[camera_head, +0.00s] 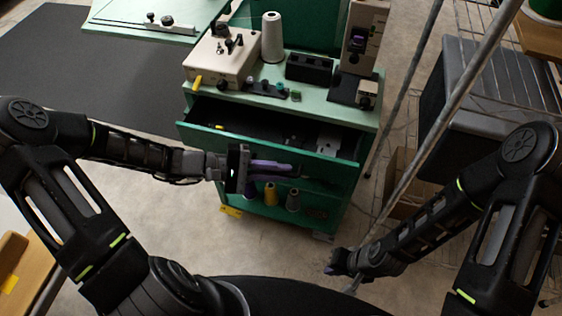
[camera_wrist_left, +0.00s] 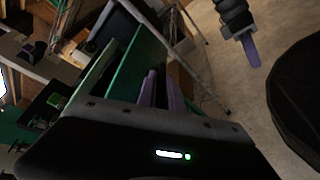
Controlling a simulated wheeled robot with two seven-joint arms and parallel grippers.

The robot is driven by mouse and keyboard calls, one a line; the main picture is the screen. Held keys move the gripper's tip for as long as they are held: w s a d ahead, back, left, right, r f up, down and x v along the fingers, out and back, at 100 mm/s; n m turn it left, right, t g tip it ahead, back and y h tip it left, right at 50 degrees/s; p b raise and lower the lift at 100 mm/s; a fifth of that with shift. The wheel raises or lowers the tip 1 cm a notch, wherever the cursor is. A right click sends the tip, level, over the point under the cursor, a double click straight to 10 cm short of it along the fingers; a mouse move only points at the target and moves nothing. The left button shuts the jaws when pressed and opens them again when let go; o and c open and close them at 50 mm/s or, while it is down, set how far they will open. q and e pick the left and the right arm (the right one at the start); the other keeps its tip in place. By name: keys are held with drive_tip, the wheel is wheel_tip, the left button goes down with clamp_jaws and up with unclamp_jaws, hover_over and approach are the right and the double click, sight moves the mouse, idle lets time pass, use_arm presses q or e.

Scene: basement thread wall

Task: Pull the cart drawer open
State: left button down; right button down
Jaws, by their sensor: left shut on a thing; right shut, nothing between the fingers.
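The green cart drawer (camera_head: 325,168) stands pulled out from under the cart's top, and its dark inside with small items shows in the head view. The drawer's green panel (camera_wrist_left: 138,72) also shows in the left wrist view. My left gripper (camera_head: 292,170) has purple fingers and is shut at the middle of the drawer's front. The fingers (camera_wrist_left: 160,88) also show at the panel in the left wrist view. The handle itself is hidden by the gripper. My right gripper (camera_head: 338,262) is shut and empty, low to the right and apart from the cart.
The cart top (camera_head: 230,97) carries a cream machine (camera_head: 220,60), a white thread cone (camera_head: 272,38) and a black box (camera_head: 309,68). Thread spools (camera_head: 271,194) stand on a shelf below the drawer. A slanted metal pole (camera_head: 440,125) rises at right. Floor before the cart is clear.

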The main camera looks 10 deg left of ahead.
use_arm(q)
drive_tip(key=s, duration=0.2)
drive_tip(key=shift+s+a, duration=0.1)
drive_tip(key=shift+s, duration=0.3)
drive_tip(key=c, duration=1.8)
unclamp_jaws()
drive_tip(key=shift+o, duration=0.2)
drive_tip(key=v, duration=0.7)
drive_tip(key=shift+a+p, duration=0.3)
drive_tip(key=shift+a, duration=0.1)
